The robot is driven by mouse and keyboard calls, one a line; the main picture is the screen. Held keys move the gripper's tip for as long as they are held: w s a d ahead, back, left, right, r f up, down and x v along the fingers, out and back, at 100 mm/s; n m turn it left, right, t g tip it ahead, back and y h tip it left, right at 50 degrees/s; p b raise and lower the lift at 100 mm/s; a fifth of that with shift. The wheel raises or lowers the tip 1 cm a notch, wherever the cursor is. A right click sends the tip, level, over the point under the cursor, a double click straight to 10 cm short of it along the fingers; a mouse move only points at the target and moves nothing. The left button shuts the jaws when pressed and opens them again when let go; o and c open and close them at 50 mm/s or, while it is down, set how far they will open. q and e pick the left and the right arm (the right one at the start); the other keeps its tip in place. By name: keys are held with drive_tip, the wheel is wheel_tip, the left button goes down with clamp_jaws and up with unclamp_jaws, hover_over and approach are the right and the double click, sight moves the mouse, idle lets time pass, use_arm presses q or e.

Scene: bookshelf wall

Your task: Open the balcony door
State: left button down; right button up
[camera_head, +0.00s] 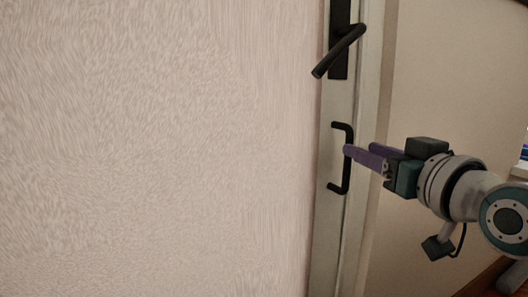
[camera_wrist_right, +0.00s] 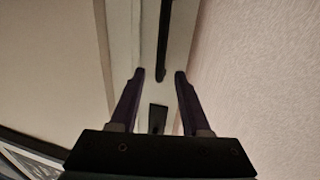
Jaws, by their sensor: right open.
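The balcony door shows as a narrow pale strip (camera_head: 330,235) running top to bottom in the head view. It carries a black lever handle (camera_head: 343,47) on a dark plate near the top, and below it a black C-shaped pull handle (camera_head: 347,180). The door looks shut. My right gripper (camera_head: 360,149) is open, with its purple fingers at the middle of the pull handle. In the right wrist view a black bar (camera_wrist_right: 163,45), which looks like the pull handle, lies between the lines of the two fingers (camera_wrist_right: 160,75). I cannot tell whether they touch it. My left gripper is not in view.
A wide textured pinkish wall (camera_head: 150,150) fills the left of the head view. A plain beige wall (camera_head: 455,80) is to the right of the door, behind my right arm. A pale ledge with a blue item (camera_head: 525,152) shows at the right edge.

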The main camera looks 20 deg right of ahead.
sight(345, 185)
drive_tip(key=shift+w+d+b, duration=0.15)
drive_tip(key=shift+w+b, duration=0.35)
drive_tip(key=shift+w, duration=0.95)
drive_tip(key=shift+w+d+b, duration=0.15)
drive_tip(key=shift+w+b, duration=0.3)
drive_tip(key=shift+w, duration=0.95)
drive_tip(key=c, duration=0.5)
clamp_jaws()
